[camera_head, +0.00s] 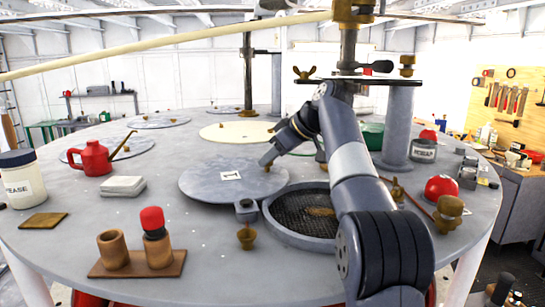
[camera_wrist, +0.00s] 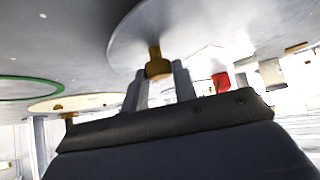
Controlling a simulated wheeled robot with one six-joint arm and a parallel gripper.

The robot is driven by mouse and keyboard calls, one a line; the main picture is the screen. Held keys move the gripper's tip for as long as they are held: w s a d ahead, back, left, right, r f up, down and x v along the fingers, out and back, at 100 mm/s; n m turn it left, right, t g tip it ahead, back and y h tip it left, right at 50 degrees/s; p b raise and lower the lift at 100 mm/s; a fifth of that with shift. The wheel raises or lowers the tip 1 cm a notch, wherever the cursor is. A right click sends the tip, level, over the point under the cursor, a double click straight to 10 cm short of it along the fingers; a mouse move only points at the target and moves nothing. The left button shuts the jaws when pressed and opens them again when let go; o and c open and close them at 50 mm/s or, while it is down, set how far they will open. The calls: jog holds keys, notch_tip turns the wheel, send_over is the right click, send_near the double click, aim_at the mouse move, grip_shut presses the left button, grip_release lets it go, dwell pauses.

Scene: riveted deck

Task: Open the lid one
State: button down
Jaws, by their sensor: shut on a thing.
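Lid one is a round grey disc (camera_head: 233,190) with a white label reading 1. It lies to the left of a round, dark, mesh-bottomed opening (camera_head: 290,216), most of which is uncovered. A small bracket (camera_head: 246,206) stands at the front, between lid and opening. My gripper (camera_head: 268,161) is at the lid's far right edge. In the wrist view the lid's grey face (camera_wrist: 200,25) fills the top, and my gripper (camera_wrist: 158,75) is shut on the lid's brass knob (camera_wrist: 157,66). My arm hides the right part of the opening.
A red ball-shaped thing (camera_head: 440,187) and a grey post (camera_head: 397,125) are on the right. A pale pole crosses above.

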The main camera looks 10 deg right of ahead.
jog(key=c, duration=1.1)
grip_release()
